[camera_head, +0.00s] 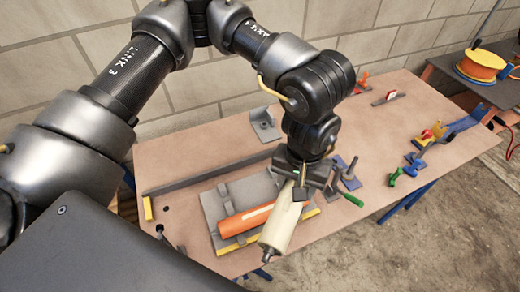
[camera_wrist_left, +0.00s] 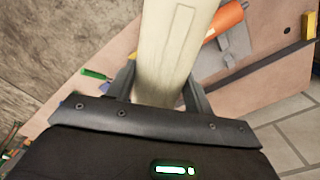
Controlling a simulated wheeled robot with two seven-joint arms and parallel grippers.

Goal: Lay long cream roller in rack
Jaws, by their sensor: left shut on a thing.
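The long cream roller (camera_head: 280,225) is held by my left gripper (camera_head: 300,192), whose fingers close on it near its far end. In the head view it slants toward the front edge of the table, with its near metal tip by that edge. In the left wrist view the cream roller (camera_wrist_left: 172,50) runs up between the two fingers (camera_wrist_left: 160,85). The grey rack (camera_head: 214,208) lies below and left of it and carries an orange roller (camera_head: 243,219). The cream roller covers part of the rack's right side; I cannot tell the gap between them. My right gripper is not in view.
The brown table (camera_head: 200,155) has a long grey bar (camera_head: 200,176) behind the rack and a grey bracket (camera_head: 264,125) farther back. A green-handled tool (camera_head: 353,200) lies right of the gripper. Blue holders (camera_head: 466,123) stand at the right. The table's middle right is mostly clear.

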